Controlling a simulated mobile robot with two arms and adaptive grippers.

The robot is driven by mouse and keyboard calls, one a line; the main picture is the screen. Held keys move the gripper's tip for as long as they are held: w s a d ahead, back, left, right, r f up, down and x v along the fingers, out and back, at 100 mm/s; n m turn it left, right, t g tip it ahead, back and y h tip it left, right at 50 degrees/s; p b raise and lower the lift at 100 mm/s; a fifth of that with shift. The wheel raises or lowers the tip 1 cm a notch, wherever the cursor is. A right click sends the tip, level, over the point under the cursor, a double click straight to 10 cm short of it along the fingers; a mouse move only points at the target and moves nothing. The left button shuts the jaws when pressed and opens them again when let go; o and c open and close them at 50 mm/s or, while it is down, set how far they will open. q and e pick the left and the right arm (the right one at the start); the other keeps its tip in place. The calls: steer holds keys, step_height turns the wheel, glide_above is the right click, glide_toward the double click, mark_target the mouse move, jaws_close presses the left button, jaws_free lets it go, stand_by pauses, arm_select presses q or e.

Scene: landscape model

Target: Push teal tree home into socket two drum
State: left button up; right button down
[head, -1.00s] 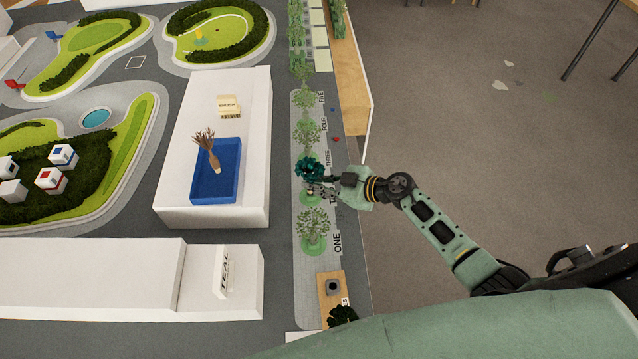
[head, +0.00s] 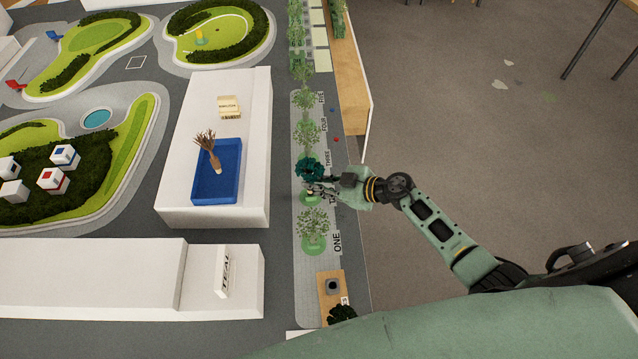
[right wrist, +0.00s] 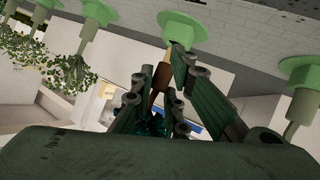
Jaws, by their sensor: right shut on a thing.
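The teal tree (head: 306,169) is upright over the second position of the row in the head view. My right gripper (head: 318,187) is shut on its brown trunk, which also shows in the right wrist view (right wrist: 158,90). Its dark teal crown (right wrist: 152,123) is partly hidden by the fingers there. The socket two drum (head: 311,199) is a green disc just below the gripper. In the wrist view the trunk's pale lower end points at the green drum (right wrist: 180,27) and appears to meet it. How deep it sits cannot be told. My left gripper is out of view.
A pale green tree (head: 313,224) stands at position one, and another (head: 306,132) stands beyond the teal tree. A blue tray (head: 216,185) holding a brown tree lies on a white block (head: 178,120). A wooden block (head: 332,297) is at the near end.

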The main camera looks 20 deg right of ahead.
steer(key=shift+w+d, duration=0.1)
stand_by(0.5)
steer(key=shift+r+p, duration=0.1)
steer(key=shift+p, duration=0.6)
stand_by(0.5)
steer(key=shift+f+b, duration=0.5)
steer(key=shift+f, duration=0.15)
steer(key=c, duration=2)
jaws_free()
steer(key=o, duration=0.4)
steer(key=shift+c, duration=0.2)
steer(key=shift+d+r, duration=0.1)
steer(key=shift+d, duration=0.05)
steer(key=v, duration=1.1)
steer(key=shift+d+r, duration=0.2)
